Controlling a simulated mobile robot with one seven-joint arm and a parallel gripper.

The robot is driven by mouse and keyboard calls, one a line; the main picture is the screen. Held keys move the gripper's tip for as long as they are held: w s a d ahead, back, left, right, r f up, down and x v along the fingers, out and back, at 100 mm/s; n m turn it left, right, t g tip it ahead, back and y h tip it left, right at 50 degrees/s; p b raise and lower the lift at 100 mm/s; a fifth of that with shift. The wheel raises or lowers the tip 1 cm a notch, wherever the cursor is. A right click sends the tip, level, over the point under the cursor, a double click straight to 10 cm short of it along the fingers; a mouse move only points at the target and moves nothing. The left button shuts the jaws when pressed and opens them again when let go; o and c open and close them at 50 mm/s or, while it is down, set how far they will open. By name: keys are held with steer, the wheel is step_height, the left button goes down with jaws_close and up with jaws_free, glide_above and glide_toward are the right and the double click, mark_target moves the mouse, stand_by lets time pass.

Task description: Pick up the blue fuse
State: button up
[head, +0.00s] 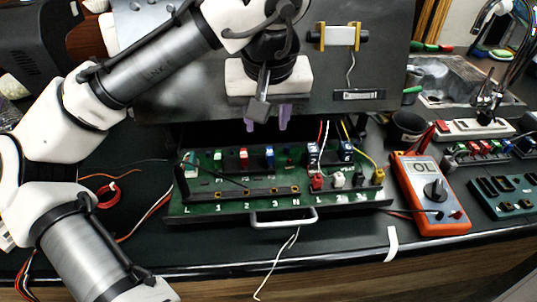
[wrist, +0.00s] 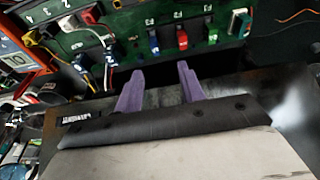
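The blue fuse (head: 269,157) stands upright in the green circuit board, just right of a red fuse (head: 244,157). In the wrist view the blue fuse (wrist: 154,42) shows beyond and between the fingertips, left of the red fuse (wrist: 182,40). My gripper (head: 267,122) has two purple fingers, spread apart with nothing between them. It points down, above and behind the row of fuses, and does not touch the blue fuse. The fingers also show in the wrist view (wrist: 160,74).
The board (head: 230,203) has a front handle (head: 283,222), wired dark blocks at right and a green-topped part (head: 217,156) at left. An orange multimeter (head: 428,192) lies right of it. The grey appliance body (head: 385,70) rises behind, close to my gripper.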

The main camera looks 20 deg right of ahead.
mark_target(270, 151)
steer(key=shift+d+p+x, duration=0.15)
steer(key=shift+p+x, duration=0.1)
steer(key=shift+x, duration=1.95)
steer(key=shift+d+p+x, duration=0.2)
steer(key=shift+x, duration=2)
steer(key=shift+s, duration=0.15)
steer(key=shift+c, duration=0.5)
jaws_close()
